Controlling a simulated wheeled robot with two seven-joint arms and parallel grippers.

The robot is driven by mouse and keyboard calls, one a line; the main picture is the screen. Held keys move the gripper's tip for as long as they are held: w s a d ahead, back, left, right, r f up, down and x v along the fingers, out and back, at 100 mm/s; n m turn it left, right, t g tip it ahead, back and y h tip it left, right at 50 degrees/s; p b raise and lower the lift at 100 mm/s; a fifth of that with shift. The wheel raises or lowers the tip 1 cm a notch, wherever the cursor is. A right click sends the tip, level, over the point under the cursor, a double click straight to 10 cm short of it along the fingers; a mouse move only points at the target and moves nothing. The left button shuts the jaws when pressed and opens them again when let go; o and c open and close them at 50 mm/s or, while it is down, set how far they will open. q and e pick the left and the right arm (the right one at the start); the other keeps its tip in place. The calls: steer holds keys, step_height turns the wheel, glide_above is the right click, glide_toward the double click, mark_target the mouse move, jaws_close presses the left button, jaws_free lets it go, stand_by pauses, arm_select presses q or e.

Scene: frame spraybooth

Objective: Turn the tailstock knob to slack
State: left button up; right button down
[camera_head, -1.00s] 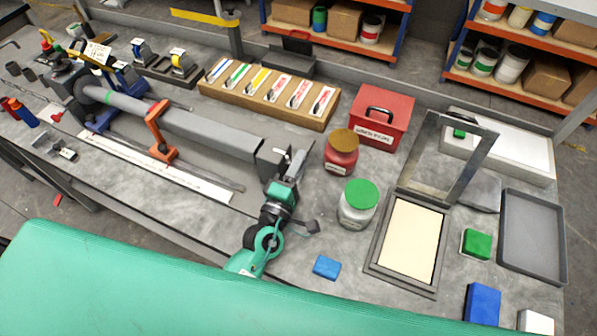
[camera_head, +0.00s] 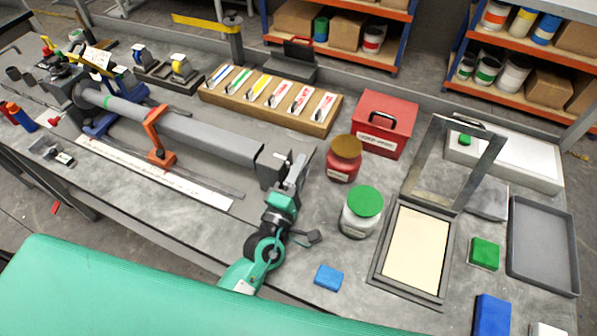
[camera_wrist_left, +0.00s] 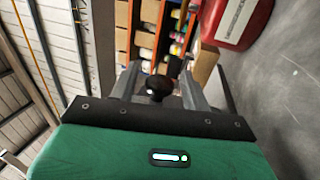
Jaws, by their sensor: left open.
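The grey tailstock block (camera_head: 272,168) stands at the right end of the long grey beam (camera_head: 215,138) on the bench in the head view. My left gripper (camera_head: 300,166) is at the right end of this block, with its fingers open and pointing away from me. In the left wrist view, a round black knob (camera_wrist_left: 158,87) shows between the two open fingers (camera_wrist_left: 160,78), with room on each side. I cannot tell whether either finger touches it. In the head view the gripper hides the knob. My right gripper is not in view.
A dark red jar (camera_head: 344,160) and a green-lidded jar (camera_head: 361,212) stand close to the right of my left gripper. A red box (camera_head: 385,125) stands behind them. An orange clamp (camera_head: 157,138) sits on the beam. A blue block (camera_head: 328,277) lies near the front edge.

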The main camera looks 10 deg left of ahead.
arm_select(q)
steer(key=shift+s+a+f+b, duration=0.1)
steer(key=shift+s+f+b, duration=0.2)
steer(key=shift+s, duration=0.1)
steer(key=r+b+v, duration=0.1)
steer(key=v, duration=0.3)
steer(key=b+v, duration=0.1)
steer(key=v, duration=0.3)
steer(key=r+b+v, duration=0.1)
steer(key=b+v, duration=0.1)
steer(key=v, duration=0.2)
steer(key=shift+s+a+r, duration=0.1)
steer(key=shift+s+r, duration=0.15)
steer(key=shift+s, duration=0.3)
steer(key=shift+s+a+r, duration=0.1)
steer(key=shift+s+a, duration=0.05)
steer(key=shift+s, duration=0.55)
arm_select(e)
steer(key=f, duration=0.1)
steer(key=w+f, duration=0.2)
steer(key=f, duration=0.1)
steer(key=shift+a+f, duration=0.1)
